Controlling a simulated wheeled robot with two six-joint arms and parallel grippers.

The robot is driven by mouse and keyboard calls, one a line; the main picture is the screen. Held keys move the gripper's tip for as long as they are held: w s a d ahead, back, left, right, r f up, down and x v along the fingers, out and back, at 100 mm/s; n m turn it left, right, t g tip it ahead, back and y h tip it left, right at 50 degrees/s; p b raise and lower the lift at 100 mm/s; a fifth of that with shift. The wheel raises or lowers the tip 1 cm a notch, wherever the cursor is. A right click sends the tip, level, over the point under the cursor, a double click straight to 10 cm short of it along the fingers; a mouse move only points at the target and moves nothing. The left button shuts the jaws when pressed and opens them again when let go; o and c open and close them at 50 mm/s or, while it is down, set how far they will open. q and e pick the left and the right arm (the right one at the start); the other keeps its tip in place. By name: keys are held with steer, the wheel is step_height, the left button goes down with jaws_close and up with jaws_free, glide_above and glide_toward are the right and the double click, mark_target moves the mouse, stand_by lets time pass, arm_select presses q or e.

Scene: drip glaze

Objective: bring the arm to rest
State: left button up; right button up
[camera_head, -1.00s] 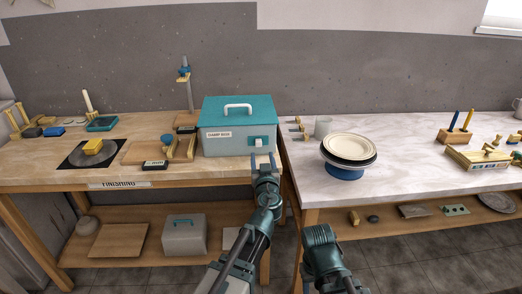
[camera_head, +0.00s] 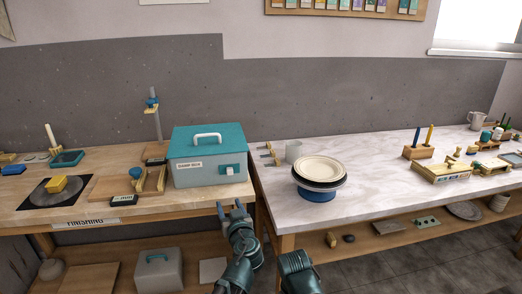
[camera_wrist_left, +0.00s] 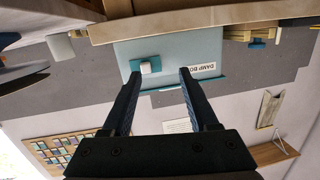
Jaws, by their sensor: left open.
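My left gripper (camera_head: 234,208) is in front of the wooden bench edge, just below the grey and teal damp box (camera_head: 208,172). Its two fingers are apart with nothing between them. In the left wrist view the open fingers (camera_wrist_left: 157,82) point toward the damp box (camera_wrist_left: 178,58), which shows upside down with its teal latch and label. The right arm shows only as a stub at the bottom middle of the head view; its gripper is out of view.
A plate stack (camera_head: 320,170) on a blue stand (camera_head: 318,194) sits on the pale right table (camera_head: 380,160). A yellow block (camera_head: 57,184) lies on a grey disc at the left. A grey box (camera_head: 158,270) stands on the lower shelf. A gap separates the tables.

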arm_select(q)
steer(key=s+a+f+g, duration=0.1)
steer(key=s+f+g, duration=0.4)
steer(key=f, duration=0.3)
steer(key=s+d+f+m+g+h, duration=0.2)
steer(key=s+d+f+m+g, duration=0.3)
steer(key=s, duration=0.3)
steer(key=s+d+f+m+g+h, duration=0.2)
steer(key=s+d+f+g+h, duration=0.25)
steer(key=s, duration=0.45)
step_height(320, 180, up, 15)
steer(key=s+y+p, duration=0.1)
steer(key=p, duration=1.5)
steer(key=shift+d+m+g, duration=0.4)
steer(key=shift+g, duration=0.05)
steer(key=shift+f, duration=0.15)
